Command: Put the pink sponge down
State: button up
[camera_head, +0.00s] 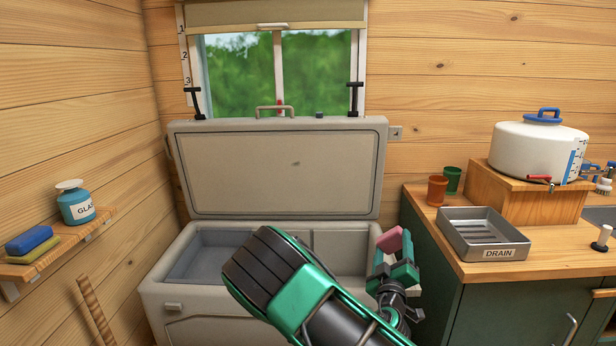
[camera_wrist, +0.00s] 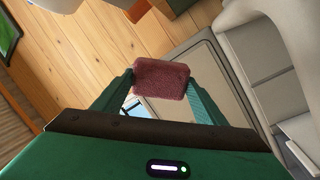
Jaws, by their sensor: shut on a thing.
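The pink sponge (camera_head: 390,240) is held up between the fingers of my gripper (camera_head: 396,258), in front of the right end of the open chest. In the wrist view the sponge (camera_wrist: 161,77) looks dark reddish and sits between the two fingertips of my gripper (camera_wrist: 161,85). The gripper is shut on it. Part of the sponge is hidden by the fingers in the head view. The sponge appears apart from the counter and the shelf.
A grey chest (camera_head: 190,317) stands open, its lid (camera_head: 280,170) raised. The wooden counter (camera_head: 425,222) at right holds a metal DRAIN tray (camera_head: 486,251), cups (camera_head: 437,190) and a white tank (camera_head: 536,150). A left shelf (camera_head: 85,240) holds a blue sponge (camera_head: 29,240), a yellow-green one (camera_head: 34,256) and a bottle (camera_head: 75,206).

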jog(key=shift+h, duration=0.4)
jog(key=d, duration=0.1)
jog(key=s+d+f, duration=0.1)
jog(key=d, duration=0.1)
jog(key=shift+s+d+f, duration=0.15)
jog(key=shift+s+d, duration=0.1)
jog(key=shift+d, duration=0.15)
jog(key=shift+w+d, duration=0.1)
